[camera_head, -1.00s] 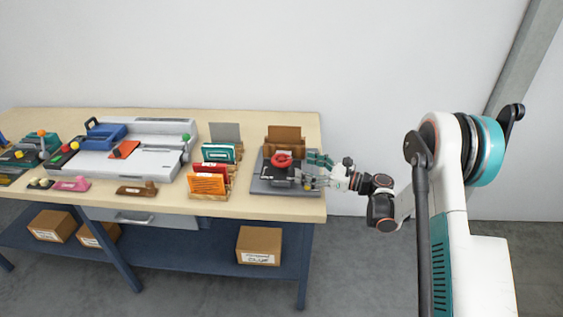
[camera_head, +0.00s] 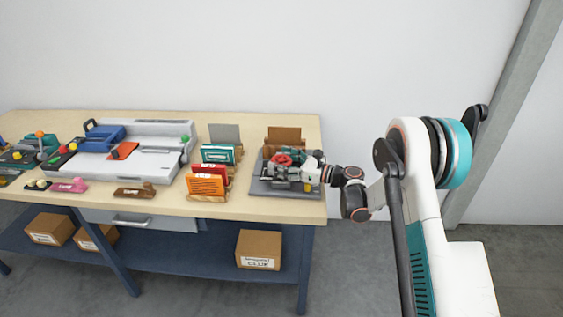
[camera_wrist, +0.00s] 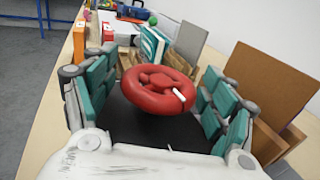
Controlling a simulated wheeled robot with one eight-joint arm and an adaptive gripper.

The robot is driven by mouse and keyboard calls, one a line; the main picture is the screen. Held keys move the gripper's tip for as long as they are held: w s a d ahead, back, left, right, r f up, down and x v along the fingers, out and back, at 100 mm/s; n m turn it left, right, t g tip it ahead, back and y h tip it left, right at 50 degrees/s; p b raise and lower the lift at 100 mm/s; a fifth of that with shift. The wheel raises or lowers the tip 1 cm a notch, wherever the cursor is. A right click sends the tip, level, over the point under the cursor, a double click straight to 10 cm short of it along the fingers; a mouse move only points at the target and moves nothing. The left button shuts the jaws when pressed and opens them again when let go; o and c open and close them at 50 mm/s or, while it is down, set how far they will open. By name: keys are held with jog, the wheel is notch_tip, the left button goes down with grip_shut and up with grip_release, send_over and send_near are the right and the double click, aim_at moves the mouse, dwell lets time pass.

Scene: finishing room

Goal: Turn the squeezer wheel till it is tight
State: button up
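The squeezer wheel is a red ring with a hub and a white mark on its rim. It shows in the wrist view (camera_wrist: 150,98) and, partly hidden, in the head view (camera_head: 283,159). It sits above a dark plate (camera_wrist: 125,120) of the squeezer, on a grey base (camera_head: 262,187) at the table's right end. My gripper (camera_wrist: 155,88) is open, with one teal-padded finger on each side of the wheel. The left finger shows a gap to the rim; the right finger is close to the rim, and I cannot tell whether it touches.
Racks with orange, red and teal booklets (camera_head: 207,184) stand left of the squeezer. A brown holder (camera_head: 284,137) stands behind it. A grey and blue binding machine (camera_head: 130,150) fills the table's left half. The table's front right corner (camera_head: 318,208) is bare.

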jog(key=c, duration=0.7)
jog(key=shift+m+t, duration=0.3)
jog(key=shift+t, duration=0.1)
jog(key=shift+m+t+h, duration=0.4)
jog(key=shift+t+h, duration=0.1)
jog(key=shift+t, duration=0.1)
jog(key=o, duration=1.1)
jog(key=v, duration=1.2)
